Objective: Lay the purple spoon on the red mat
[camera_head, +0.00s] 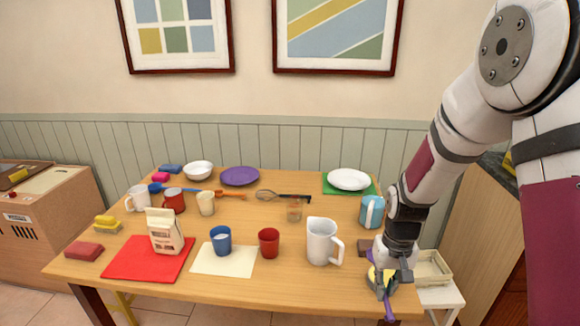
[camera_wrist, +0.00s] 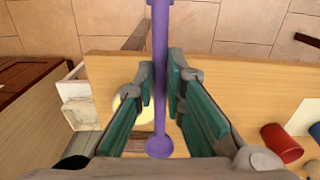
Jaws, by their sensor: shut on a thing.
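The purple spoon (camera_wrist: 159,60) is between the two green-padded fingers of my gripper (camera_wrist: 159,90) in the wrist view. The fingers are shut on its handle, and one rounded end lies toward the palm. In the head view my gripper (camera_head: 385,278) is at the front right corner of the table, and part of the purple spoon (camera_head: 389,310) shows below it. The red mat (camera_head: 125,262) lies at the front left of the table, well away from my gripper. A milk carton (camera_head: 165,232) stands on the mat's upper right part.
A white pitcher (camera_head: 321,242), red cup (camera_head: 268,242) and blue cup (camera_head: 221,241) stand between my gripper and the red mat. A cream mat (camera_head: 238,265) lies under the blue cup. A yellow round thing (camera_wrist: 124,102) lies under my gripper. The table's front strip is clear.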

